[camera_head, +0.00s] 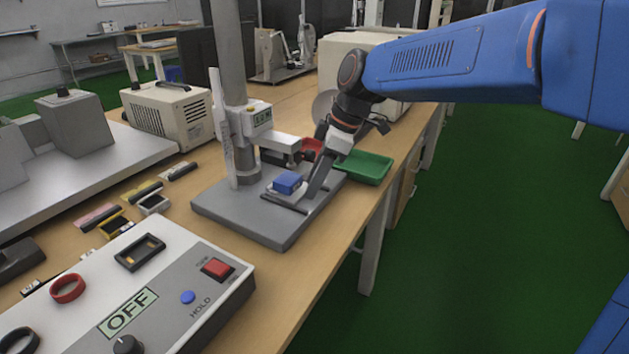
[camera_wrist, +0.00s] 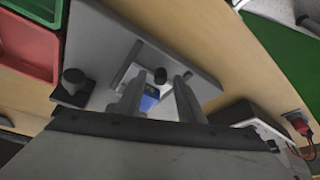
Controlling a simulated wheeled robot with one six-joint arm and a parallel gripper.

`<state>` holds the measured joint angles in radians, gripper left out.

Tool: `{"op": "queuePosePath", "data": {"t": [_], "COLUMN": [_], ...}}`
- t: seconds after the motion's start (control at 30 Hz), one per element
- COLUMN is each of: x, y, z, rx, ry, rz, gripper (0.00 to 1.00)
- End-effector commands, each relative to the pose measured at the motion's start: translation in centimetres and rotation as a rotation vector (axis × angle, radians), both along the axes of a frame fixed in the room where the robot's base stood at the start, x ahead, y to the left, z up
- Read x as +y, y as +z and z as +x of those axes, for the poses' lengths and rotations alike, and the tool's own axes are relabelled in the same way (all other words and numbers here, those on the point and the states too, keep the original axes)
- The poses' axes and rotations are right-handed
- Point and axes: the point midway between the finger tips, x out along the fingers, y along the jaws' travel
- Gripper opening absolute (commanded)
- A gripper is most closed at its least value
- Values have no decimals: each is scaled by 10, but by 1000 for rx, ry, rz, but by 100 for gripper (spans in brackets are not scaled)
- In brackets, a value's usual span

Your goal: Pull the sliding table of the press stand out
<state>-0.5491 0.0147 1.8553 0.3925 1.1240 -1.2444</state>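The press stand has a grey base plate (camera_head: 240,217) and a thick column (camera_head: 231,60) on the wooden bench. Its small sliding table (camera_head: 279,197) sits low on the base with a blue block (camera_head: 288,182) on top. My gripper (camera_head: 313,192) reaches down at the right side of the sliding table. I cannot tell whether the fingers touch the table.
A green tray (camera_head: 364,168) and a red tray (camera_head: 312,145) lie beside the stand. A beige power unit (camera_head: 167,112) stands behind. The green floor (camera_head: 480,220) at right is clear.

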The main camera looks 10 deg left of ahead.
Motion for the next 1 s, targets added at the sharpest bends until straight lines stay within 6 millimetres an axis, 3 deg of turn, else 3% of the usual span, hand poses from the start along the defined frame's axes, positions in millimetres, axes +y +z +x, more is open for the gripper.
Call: {"op": "queuePosePath", "data": {"t": [0.3, 0.33, 0.47, 0.67, 0.77, 1.0], "x": [1, 1, 1, -1, -11, -54], "y": [-3, -3, -3, -3, -3, -2], "z": [0, 0, 0, -1, -4, -22], "rx": [0, 0, 1, 0, 1, 0], "ry": [0, 0, 0, 0, -2, -3], "rz": [0, 0, -1, 0, -1, -1], "gripper": [35, 32, 1, 0, 0, 0]}}
